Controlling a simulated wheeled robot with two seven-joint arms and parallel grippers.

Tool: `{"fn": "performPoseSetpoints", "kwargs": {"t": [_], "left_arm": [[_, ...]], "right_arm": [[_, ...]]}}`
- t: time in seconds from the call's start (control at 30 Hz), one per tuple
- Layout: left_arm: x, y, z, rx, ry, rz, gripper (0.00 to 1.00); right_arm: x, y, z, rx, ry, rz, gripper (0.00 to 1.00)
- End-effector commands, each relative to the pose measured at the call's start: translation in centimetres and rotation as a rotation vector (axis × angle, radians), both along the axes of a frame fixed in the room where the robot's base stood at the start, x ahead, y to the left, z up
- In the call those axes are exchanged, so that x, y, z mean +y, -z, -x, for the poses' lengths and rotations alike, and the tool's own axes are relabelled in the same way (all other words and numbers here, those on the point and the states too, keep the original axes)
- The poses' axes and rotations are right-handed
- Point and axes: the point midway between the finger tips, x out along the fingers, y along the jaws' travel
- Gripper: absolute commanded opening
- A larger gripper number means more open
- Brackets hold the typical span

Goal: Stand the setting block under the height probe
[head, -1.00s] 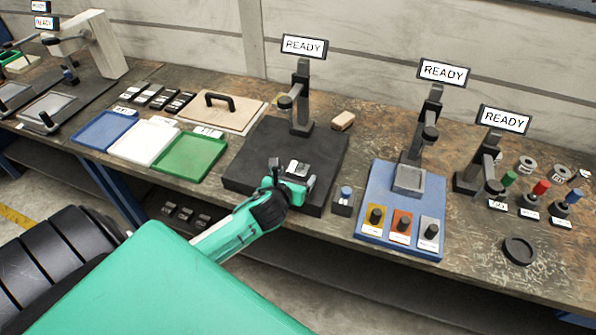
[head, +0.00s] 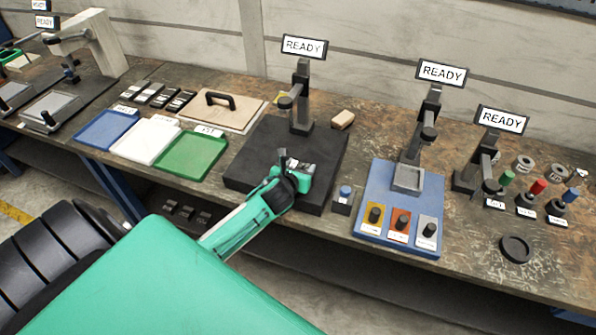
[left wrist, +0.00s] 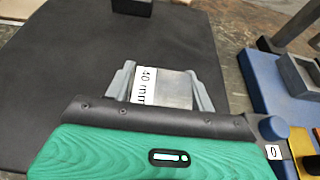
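The setting block (left wrist: 172,90) is a grey metal block with a white "40 mm" label. In the left wrist view it sits between the two grey fingers of my left gripper (left wrist: 165,88), which look closed on its sides. In the head view my left gripper (head: 298,170) is over the dark granite-like plate (head: 262,165), in front of the height probe (head: 286,103). The probe hangs from a dark column (head: 301,105) at the plate's back, under a "READY" display (head: 304,47). I cannot tell whether the block touches the plate. My right gripper is not in view.
A small box with a blue button (head: 345,193) stands right of the plate. Further right is a blue base (head: 378,185) with another stand. A green tray (head: 188,155) lies left. A tan block (head: 342,119) lies behind right. The plate between gripper and column is clear.

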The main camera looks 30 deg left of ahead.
Motion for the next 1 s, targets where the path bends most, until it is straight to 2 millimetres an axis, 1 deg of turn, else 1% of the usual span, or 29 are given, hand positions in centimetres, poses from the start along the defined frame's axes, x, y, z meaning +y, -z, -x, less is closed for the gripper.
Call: {"fn": "performPoseSetpoints", "kwargs": {"t": [0.03, 0.1, 0.17, 0.2, 0.27, 0.3, 0.5, 0.63, 0.77, 1.0], "left_arm": [[0.0, 0.0, 0.0, 0.0, 0.0, 0.0, 0.45], [0.0, 0.0, 0.0, 0.0, 0.0, 0.0, 0.31], [0.0, 0.0, 0.0, 0.0, 0.0, 0.0, 0.19], [0.0, 0.0, 0.0, 0.0, 0.0, 0.0, 0.11], [0.0, 0.0, 0.0, 0.0, 0.0, 0.0, 0.0], [0.0, -0.3, -0.1, -0.005, 0.001, -0.001, 0.0], [0.0, -0.4, -0.1, -0.005, 0.001, -0.001, 0.0], [0.1, -1.3, -0.1, -0.008, 0.001, -0.002, 0.0], [0.1, -3.1, -0.1, -0.009, 0.003, -0.005, 0.0], [0.1, -7.2, -0.2, -0.009, 0.002, -0.004, 0.0]], "right_arm": [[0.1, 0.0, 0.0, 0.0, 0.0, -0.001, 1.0], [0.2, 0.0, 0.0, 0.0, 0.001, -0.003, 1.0], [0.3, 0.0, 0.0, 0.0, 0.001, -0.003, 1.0], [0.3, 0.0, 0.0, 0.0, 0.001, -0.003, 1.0], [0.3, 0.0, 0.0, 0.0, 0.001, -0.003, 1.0], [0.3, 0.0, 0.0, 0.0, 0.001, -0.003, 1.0], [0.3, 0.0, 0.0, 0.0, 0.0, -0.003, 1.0], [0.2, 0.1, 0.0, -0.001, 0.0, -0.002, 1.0], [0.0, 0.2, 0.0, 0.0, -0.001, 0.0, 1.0], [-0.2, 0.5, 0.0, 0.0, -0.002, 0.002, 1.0]]}}
